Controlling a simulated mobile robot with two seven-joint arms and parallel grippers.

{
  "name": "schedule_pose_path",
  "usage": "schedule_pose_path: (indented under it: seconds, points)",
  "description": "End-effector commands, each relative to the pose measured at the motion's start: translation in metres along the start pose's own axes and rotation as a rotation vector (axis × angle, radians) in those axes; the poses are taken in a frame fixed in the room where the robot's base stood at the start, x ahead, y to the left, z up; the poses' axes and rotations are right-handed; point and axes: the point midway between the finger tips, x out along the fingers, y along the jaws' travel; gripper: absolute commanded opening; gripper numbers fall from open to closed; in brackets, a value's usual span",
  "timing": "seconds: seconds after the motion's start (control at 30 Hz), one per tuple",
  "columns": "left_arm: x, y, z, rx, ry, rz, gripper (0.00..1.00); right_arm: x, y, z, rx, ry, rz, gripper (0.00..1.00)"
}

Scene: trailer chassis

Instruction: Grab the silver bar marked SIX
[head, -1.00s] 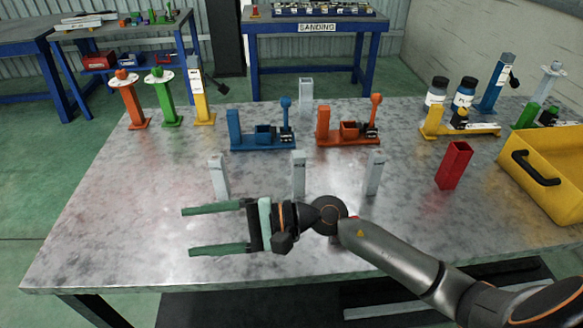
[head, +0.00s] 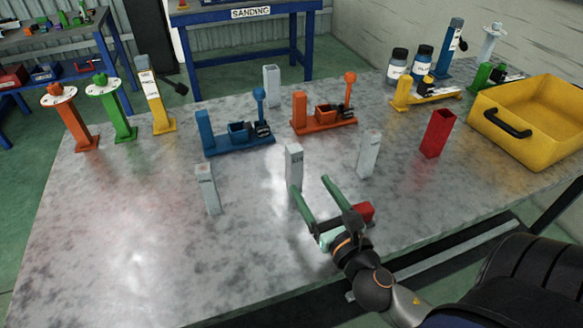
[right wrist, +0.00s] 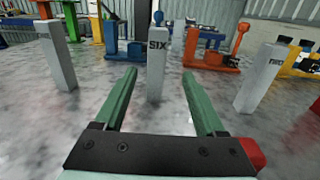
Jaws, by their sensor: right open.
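The silver bar marked SIX (head: 294,168) stands upright on the table, the middle one of three silver bars in a row. In the right wrist view its SIX label faces me, and the bar (right wrist: 157,75) stands just beyond and between my fingertips. My right gripper (head: 310,184) is open and empty, low over the table in front of the bar. In the head view its left fingertip overlaps the bar's lower part; I cannot tell if they touch. My left gripper is not in view.
A silver bar stands to the left (head: 208,188) and another to the right (head: 369,155). Blue (head: 238,138) and orange (head: 324,121) fixtures stand behind. A red holder (head: 437,134) and yellow bin (head: 533,120) are at the right. The front left table is clear.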

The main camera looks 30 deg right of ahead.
Motion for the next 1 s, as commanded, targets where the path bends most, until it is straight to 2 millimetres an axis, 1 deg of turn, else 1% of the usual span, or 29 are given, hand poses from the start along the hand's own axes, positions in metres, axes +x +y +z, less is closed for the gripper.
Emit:
schedule_pose_path:
  seconds: [0.07, 0.3, 0.4, 0.63, 0.9, 1.0]
  points:
    - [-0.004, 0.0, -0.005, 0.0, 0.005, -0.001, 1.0, 0.013, 0.001, 0.004, -0.002, -0.005, 0.002, 0.72]
    - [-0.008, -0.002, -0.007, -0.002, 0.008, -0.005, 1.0, 0.049, 0.002, 0.002, -0.004, -0.004, 0.003, 0.72]
    - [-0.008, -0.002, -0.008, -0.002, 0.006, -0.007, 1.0, 0.058, 0.002, 0.002, -0.003, -0.003, 0.004, 0.72]
    - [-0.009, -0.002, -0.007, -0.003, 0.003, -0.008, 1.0, 0.07, 0.003, 0.001, -0.003, -0.004, 0.004, 0.72]
    - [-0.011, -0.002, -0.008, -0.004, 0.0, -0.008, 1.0, 0.105, 0.006, -0.002, -0.004, -0.004, 0.003, 0.72]
    - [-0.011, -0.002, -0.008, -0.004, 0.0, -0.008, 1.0, 0.113, 0.006, -0.003, -0.003, -0.003, 0.004, 0.72]
